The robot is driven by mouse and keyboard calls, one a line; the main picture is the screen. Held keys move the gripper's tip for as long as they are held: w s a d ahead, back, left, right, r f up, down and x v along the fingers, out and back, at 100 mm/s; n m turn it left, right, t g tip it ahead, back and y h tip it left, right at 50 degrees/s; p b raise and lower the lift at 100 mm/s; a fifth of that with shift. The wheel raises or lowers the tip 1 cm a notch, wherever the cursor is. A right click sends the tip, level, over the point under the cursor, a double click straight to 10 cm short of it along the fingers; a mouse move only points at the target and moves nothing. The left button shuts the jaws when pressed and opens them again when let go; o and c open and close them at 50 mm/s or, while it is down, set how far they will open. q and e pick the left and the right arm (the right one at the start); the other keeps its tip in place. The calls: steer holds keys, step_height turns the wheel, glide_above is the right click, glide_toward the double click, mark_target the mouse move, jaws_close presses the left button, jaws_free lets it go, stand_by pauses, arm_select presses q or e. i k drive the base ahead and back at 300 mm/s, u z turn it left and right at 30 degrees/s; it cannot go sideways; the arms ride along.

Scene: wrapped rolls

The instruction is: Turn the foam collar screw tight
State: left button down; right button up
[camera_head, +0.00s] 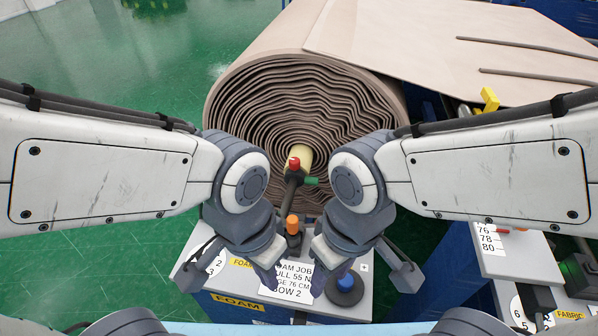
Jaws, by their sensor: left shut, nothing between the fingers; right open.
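A wrapped foam-like roll (255,120) faces me end-on, with a pale yellow core (304,153) at its middle. A dark collar (292,178) sits at the core's end. It carries a red knob (294,163) and a green tip (311,181) to the right; which of these is the screw I cannot tell. My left gripper (269,281) points down over the foam-labelled stand (237,303), below and left of the collar, shut and empty.
An orange-topped post (292,223) stands between my arms under the collar. A second stand labelled fabric (521,254) is at the right. Green floor (100,255) is open at the left.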

mark_target(294, 163)
steer(key=u, duration=0.35)
steer(key=k, duration=0.45)
steer(key=u, duration=1)
steer(key=k, duration=0.9)
steer(key=u, duration=0.9)
steer(key=i, duration=1.45)
steer(key=z, duration=0.3)
steer(key=i, duration=0.9)
steer(key=z, duration=1.5)
steer(key=i, duration=0.8)
steer(key=z, duration=0.7)
